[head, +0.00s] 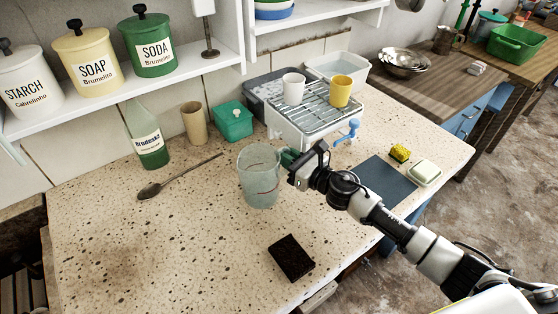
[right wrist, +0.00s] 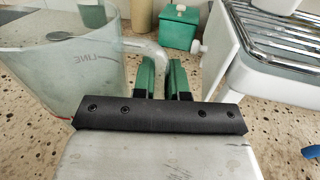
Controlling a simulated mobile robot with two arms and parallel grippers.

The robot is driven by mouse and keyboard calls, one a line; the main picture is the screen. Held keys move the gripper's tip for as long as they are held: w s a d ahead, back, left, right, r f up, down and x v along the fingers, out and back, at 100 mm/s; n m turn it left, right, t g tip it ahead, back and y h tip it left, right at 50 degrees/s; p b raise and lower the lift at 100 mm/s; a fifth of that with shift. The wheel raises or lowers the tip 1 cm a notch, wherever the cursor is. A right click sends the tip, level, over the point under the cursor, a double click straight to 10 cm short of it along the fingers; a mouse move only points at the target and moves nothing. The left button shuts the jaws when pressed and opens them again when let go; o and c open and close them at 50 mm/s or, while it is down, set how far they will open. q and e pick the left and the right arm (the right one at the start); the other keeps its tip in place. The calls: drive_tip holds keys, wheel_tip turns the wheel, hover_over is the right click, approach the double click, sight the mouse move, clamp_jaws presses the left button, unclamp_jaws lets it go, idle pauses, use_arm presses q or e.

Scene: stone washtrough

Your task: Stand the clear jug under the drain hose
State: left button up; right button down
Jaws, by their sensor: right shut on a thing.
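The clear jug (head: 259,180) is upright over the speckled stone counter, left of the dish rack; it also shows at the left of the right wrist view (right wrist: 60,70). I cannot tell whether its base touches the stone. My right gripper (head: 290,158) is shut on the jug's handle, at the jug's right side. In the right wrist view its green fingers (right wrist: 163,80) are at the handle (right wrist: 148,50). I cannot make out a drain hose for sure. A white stub (right wrist: 198,48) sticks out of the rack's white base. My left gripper is not in view.
The dish rack (head: 312,108) holds two cups; a blue tap (head: 349,131) is at its front. A teal box (head: 233,122), tan cup (head: 194,123), green bottle (head: 147,138) and spoon (head: 150,190) stand or lie behind and left. A dark sponge (head: 290,257) lies in front. The left front counter is clear.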

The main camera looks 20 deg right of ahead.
drive_tip(key=s+d+r, duration=0.7)
drive_tip(key=s+r, duration=0.1)
drive_tip(key=r, duration=0.2)
drive_tip(key=shift+s+d+r, duration=0.25)
drive_tip(key=shift+s+d, duration=0.05)
drive_tip(key=shift+s, duration=0.05)
drive_tip(key=shift+w+a, duration=0.1)
